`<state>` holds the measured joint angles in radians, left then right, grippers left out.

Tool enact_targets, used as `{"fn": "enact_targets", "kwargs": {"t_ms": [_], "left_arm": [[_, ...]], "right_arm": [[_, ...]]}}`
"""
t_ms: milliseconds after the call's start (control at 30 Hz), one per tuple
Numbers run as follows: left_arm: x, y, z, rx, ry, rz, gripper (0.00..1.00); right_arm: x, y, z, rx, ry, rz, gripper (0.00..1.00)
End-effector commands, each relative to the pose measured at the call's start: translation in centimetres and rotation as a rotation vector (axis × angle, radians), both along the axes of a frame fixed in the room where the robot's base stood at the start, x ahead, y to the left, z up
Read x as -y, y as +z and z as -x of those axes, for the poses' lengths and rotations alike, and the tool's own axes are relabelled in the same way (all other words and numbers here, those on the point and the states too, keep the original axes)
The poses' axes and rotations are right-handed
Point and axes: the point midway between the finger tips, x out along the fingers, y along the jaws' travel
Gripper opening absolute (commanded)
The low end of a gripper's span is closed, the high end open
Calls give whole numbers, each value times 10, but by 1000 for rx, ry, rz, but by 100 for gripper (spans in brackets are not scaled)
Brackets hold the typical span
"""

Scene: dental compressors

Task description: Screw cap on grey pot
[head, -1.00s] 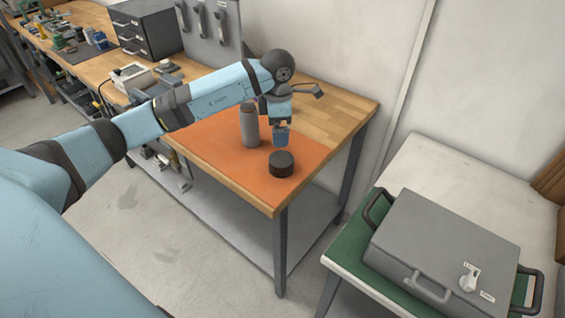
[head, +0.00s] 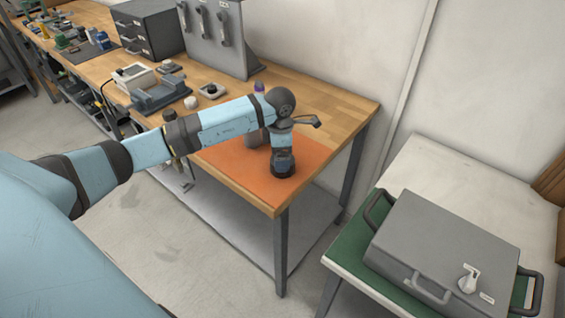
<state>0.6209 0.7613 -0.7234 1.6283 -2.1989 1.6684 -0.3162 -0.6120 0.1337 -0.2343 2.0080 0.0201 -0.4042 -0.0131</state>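A black, round, cap-like piece (head: 283,172) sits on the orange mat (head: 306,165) near the front of the bench. My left gripper (head: 283,160) points down right at it and covers its upper part. Whether the fingers are closed on it is too small to tell. The grey pot (head: 255,139) stands upright on the mat, behind and left of the gripper. My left arm hides most of the pot, including its top. My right gripper is out of view.
The mat right of the gripper is clear.

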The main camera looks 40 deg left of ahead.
Motion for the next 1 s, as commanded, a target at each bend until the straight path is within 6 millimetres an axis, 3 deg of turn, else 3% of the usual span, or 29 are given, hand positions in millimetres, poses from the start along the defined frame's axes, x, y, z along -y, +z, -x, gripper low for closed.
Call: {"fn": "enact_targets", "kwargs": {"t_ms": [300, 667, 867, 1000], "left_arm": [[0, -44, 0, -4, 2, 2, 100], [-1, -47, -1, -1, 0, 1, 100], [-1, -47, -1, -1, 0, 1, 54], [-1, -47, -1, -1, 0, 1, 52]], "right_arm": [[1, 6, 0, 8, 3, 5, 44], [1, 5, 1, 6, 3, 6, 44], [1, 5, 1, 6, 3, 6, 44], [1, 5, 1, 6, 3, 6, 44]]}}
